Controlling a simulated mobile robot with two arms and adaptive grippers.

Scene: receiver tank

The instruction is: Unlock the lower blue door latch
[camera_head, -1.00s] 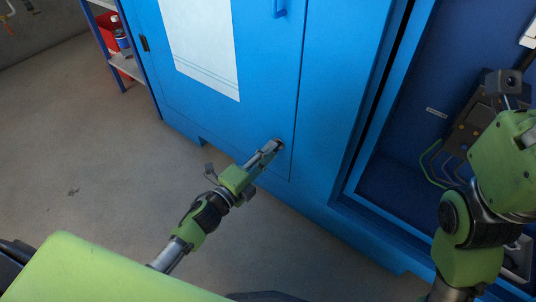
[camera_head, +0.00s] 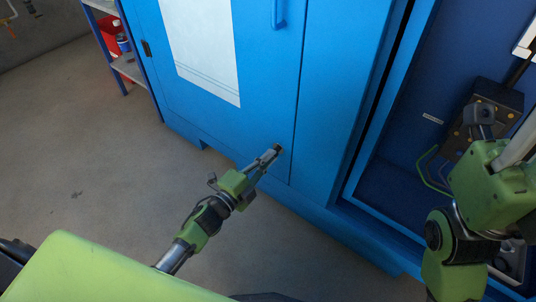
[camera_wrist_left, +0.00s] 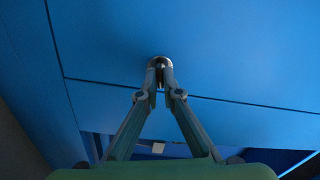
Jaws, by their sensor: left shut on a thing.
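The blue cabinet door (camera_head: 262,112) is closed, with a white sheet on its upper part. The lower latch (camera_head: 278,148) is a small round fitting near the door's lower right corner. My left gripper (camera_head: 272,155) is at the latch with its fingers shut on it. In the left wrist view the fingertips of the left gripper (camera_wrist_left: 160,72) meet on the round metal latch (camera_wrist_left: 159,61), and they hide most of it. I cannot tell how the latch is turned. My right arm shows at the right, but its fingertips are not clearly seen.
A blue handle (camera_head: 279,14) is higher on the door. To the right is an open blue bay with a dark device (camera_head: 484,115) inside. A shelf with a red bin (camera_head: 109,33) stands at the back left. The grey floor at left is clear.

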